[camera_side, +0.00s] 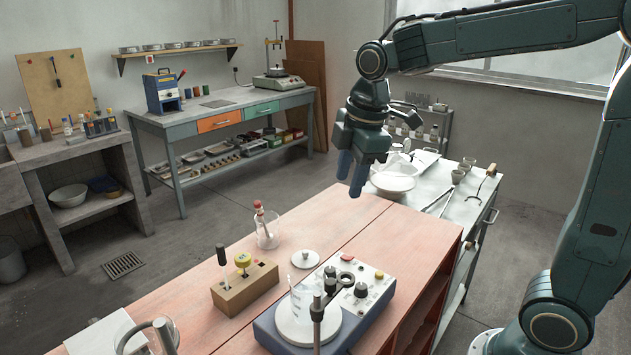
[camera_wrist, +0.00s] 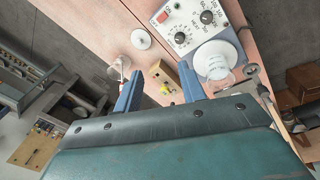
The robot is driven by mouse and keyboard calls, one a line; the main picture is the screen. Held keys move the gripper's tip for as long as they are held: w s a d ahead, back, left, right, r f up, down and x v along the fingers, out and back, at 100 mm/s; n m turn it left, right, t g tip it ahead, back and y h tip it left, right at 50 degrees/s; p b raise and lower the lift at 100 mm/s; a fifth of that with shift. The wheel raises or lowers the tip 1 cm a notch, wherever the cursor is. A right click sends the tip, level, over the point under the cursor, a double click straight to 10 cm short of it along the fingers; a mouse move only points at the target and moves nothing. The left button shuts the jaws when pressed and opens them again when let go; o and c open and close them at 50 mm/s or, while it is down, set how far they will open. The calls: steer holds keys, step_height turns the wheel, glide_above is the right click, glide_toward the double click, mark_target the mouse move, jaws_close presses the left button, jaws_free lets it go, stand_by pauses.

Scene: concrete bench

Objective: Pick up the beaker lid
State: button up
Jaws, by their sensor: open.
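The beaker lid (camera_side: 305,259) is a small white disc with a dark knob on top. It lies flat on the pink bench top, between the wooden block and the hotplate's far corner. The wrist view shows the lid (camera_wrist: 141,39) ahead of my fingertips. My gripper (camera_side: 350,186) is open and empty, high above the bench, above and to the right of the lid in the side view. Its two blue fingers (camera_wrist: 160,70) are spread apart in the wrist view. A clear glass beaker (camera_side: 301,303) stands on the hotplate's white round top (camera_side: 330,329).
The hotplate (camera_side: 375,290) has knobs and a stand with a clamp in front of it. A wooden block (camera_side: 243,291) holds upright tools. A second glass beaker (camera_side: 267,236) holds a red-topped item. Bare bench top (camera_side: 335,225) lies beyond the lid.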

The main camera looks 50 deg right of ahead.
steer(key=w+f+n+g, duration=0.1)
steer(key=w+f+n, duration=0.35)
steer(key=w, duration=0.25)
steer(key=n+g, duration=0.1)
steer(key=n, duration=0.4)
glide_above(305, 252)
steer(key=shift+m, duration=0.25)
step_height(305, 252, down, 5)
steer(key=shift+w+a+r, duration=0.1)
steer(key=shift+f, duration=4.3)
steer(key=shift+f, duration=0.15)
steer(key=shift+f, duration=2.45)
jaws_close()
